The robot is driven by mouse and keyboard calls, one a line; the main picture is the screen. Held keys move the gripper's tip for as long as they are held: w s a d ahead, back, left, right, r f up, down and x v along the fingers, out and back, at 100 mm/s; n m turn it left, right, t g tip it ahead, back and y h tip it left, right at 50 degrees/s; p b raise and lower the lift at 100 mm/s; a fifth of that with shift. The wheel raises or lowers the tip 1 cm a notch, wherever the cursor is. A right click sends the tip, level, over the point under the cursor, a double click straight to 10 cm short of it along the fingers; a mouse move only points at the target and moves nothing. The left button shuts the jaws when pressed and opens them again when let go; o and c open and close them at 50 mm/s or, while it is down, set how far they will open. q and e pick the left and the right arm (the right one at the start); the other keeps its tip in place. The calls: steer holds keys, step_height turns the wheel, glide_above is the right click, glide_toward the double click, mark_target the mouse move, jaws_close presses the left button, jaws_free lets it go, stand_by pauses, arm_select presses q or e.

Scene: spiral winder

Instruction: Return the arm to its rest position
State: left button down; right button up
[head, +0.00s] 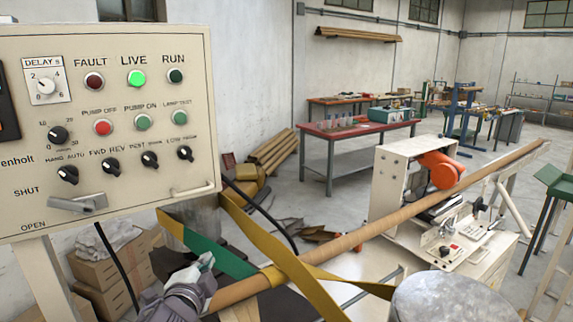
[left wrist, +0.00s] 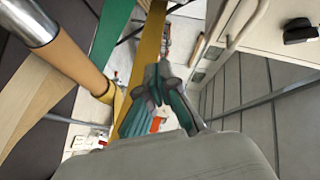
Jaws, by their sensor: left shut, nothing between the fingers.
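My left gripper (head: 207,260) is low in the head view, below the control panel (head: 110,210) and just left of the long brown tube (head: 345,243). Its fingers are shut with nothing between them. In the left wrist view the closed fingers (left wrist: 163,70) point up the picture, between the yellow belt (left wrist: 148,45) and the panel's side. I cannot tell how close the fingers are to the belts. My right gripper is in neither view.
The panel carries a lit green LIVE lamp (head: 136,78), knobs and a grey lever (head: 78,203). A green and yellow belt (head: 220,254) crosses the tube. Cardboard boxes (head: 103,278) stand below the panel. A red-topped table (head: 352,131) stands farther back.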

arm_select(q)
steer(key=s+a+f+n+g, duration=0.2)
steer(key=s+f+n+g, duration=0.5)
steer(key=s+f, duration=1.1)
steer(key=s+a+f+n+g, duration=0.1)
steer(key=s+f+n+g, duration=0.2)
steer(key=s, duration=0.5)
steer(key=s+f+n+g, duration=0.1)
steer(key=s+f+g, duration=0.1)
steer(key=s+f, duration=0.5)
steer(key=s+f+g+b, duration=0.1)
steer(key=s+f+b, duration=0.1)
steer(key=f, duration=1.3)
steer(key=s+f+g+b, duration=0.1)
steer(key=s+f, duration=0.1)
steer(key=f, duration=1.2)
steer(key=s+a+f+g+b, duration=0.1)
steer(key=s+a+f+b, duration=0.1)
steer(key=s+f, duration=1.3)
step_height(320, 180, down, 2)
steer(key=shift+s+a+f+b, duration=0.1)
steer(key=shift+s+a+b, duration=0.2)
steer(key=shift+a, duration=0.25)
